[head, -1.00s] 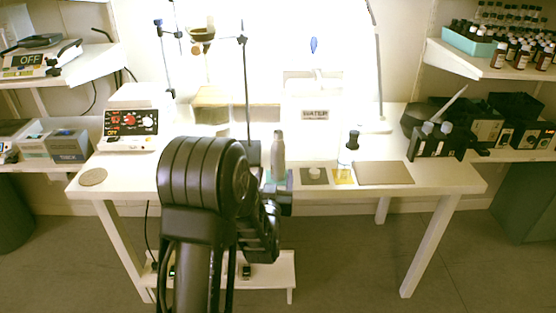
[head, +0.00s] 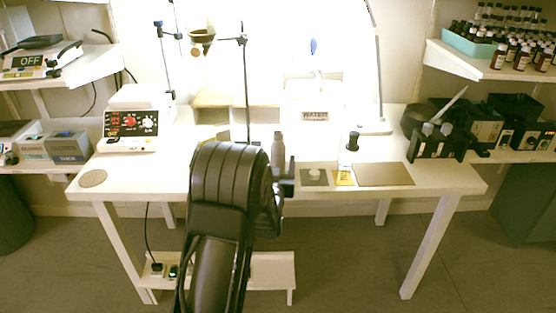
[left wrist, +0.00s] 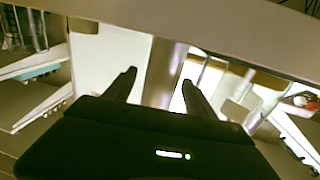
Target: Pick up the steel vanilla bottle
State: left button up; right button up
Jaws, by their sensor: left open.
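The steel bottle (head: 278,148) stands upright near the front edge of the white table, just behind my left arm in the head view; its lower part is hidden by the arm. In the left wrist view, which looks upside down, a grey steel cylinder, apparently the bottle (left wrist: 163,72), shows between the two fingers. My left gripper (left wrist: 157,79) is open, with a finger to either side of it and no clear contact. In the head view my arm hides most of this gripper. My right gripper is in neither view. The bottle's label cannot be read.
A thin stand pole (head: 246,90) rises behind. A red-panelled device (head: 133,125) stands left.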

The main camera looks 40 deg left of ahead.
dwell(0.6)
pick_arm(q)
grip_shut()
dwell(0.5)
